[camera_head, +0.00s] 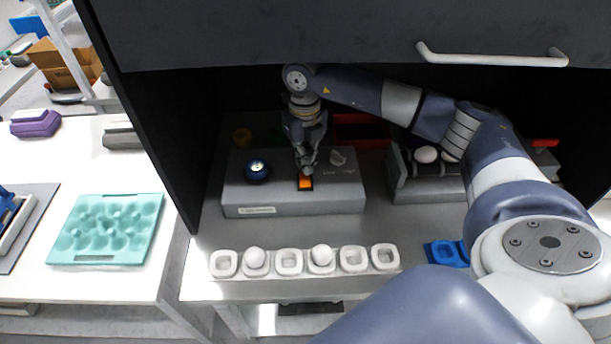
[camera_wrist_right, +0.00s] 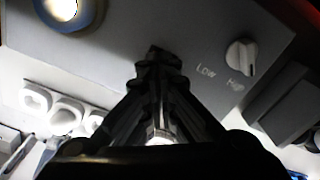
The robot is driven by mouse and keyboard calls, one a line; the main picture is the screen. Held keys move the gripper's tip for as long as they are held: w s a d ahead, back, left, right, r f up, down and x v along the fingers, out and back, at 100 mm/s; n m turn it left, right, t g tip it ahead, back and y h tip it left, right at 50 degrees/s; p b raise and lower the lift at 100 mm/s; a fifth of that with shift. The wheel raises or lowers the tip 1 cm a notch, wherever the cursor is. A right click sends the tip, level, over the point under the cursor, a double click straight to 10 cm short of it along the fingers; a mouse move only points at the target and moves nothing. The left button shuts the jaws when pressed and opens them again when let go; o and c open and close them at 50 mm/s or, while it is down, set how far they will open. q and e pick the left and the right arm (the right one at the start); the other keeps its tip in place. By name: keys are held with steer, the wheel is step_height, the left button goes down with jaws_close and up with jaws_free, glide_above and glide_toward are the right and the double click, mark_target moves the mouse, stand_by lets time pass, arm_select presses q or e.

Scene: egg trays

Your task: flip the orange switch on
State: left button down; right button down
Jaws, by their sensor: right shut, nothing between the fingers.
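The orange switch (camera_head: 305,183) sits in a dark frame on top of a grey box (camera_head: 290,208) inside the dark cabinet. My right gripper (camera_head: 307,170) is shut and empty, pointing down, with its fingertips just at the far edge of the switch in the head view. Whether they touch it I cannot tell. In the right wrist view the shut fingertips (camera_wrist_right: 158,54) are over the grey box top (camera_wrist_right: 205,35) and the orange switch is hidden behind them. My left gripper is not in view.
A row of white egg cups (camera_head: 289,261) holds two eggs in front. A teal egg tray (camera_head: 108,228) lies on the left table.

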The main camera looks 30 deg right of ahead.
steer(key=shift+r+p, duration=1.15)
steer(key=shift+r, duration=1)
